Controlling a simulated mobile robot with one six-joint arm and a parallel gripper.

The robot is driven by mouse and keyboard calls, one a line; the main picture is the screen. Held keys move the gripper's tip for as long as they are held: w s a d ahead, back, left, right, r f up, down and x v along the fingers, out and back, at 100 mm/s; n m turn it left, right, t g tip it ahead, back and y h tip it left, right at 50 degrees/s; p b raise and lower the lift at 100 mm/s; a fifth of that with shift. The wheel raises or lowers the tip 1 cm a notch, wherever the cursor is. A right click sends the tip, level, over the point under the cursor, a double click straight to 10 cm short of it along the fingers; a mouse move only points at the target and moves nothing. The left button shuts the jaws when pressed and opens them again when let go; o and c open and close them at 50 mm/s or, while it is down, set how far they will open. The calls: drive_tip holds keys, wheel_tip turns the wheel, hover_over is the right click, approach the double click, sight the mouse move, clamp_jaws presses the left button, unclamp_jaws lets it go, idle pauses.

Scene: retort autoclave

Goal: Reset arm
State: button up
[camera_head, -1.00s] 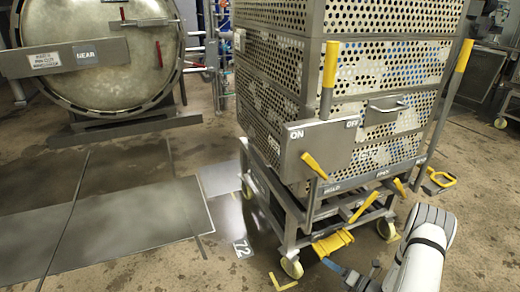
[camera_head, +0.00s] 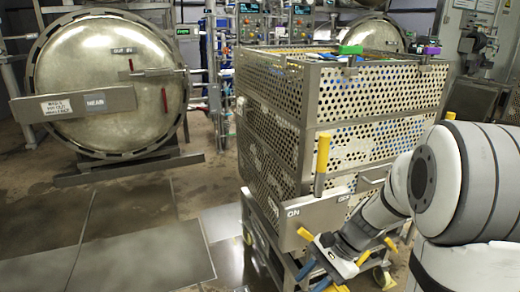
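My arm comes in from the right in the head view, bent downward across the front of the perforated metal basket stack (camera_head: 378,138). My gripper (camera_head: 312,276) is at the lower middle, in front of the trolley that carries the stack. Two blue fingers show with a gap between them, and nothing is seen held there. The ON/OFF box (camera_head: 318,210) is just above and behind the gripper, with a yellow lever (camera_head: 306,234) on its face. My arm hides part of the basket's right front and much of the trolley.
A round steel autoclave door (camera_head: 112,75) marked NEAR stands at the left. A yellow upright handle (camera_head: 323,155) rises from the trolley front. A green item (camera_head: 350,49) sits on the basket's top edge. Floor plates (camera_head: 140,235) at left are clear.

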drive_tip(key=s+d+r+n+t+h+p, duration=0.1)
drive_tip(key=s+r+n+t+h+p, duration=0.1)
drive_tip(key=r, duration=0.7)
drive_tip(key=s+d+r+n+t+h+p, duration=0.2)
drive_tip(key=s+r+n+h+p, duration=0.3)
drive_tip(key=s+r+n+p, duration=0.2)
drive_tip(key=shift+s+d+r+n+t, duration=0.15)
drive_tip(key=shift+s+r+n+t, duration=0.2)
drive_tip(key=shift+r+n, duration=0.9)
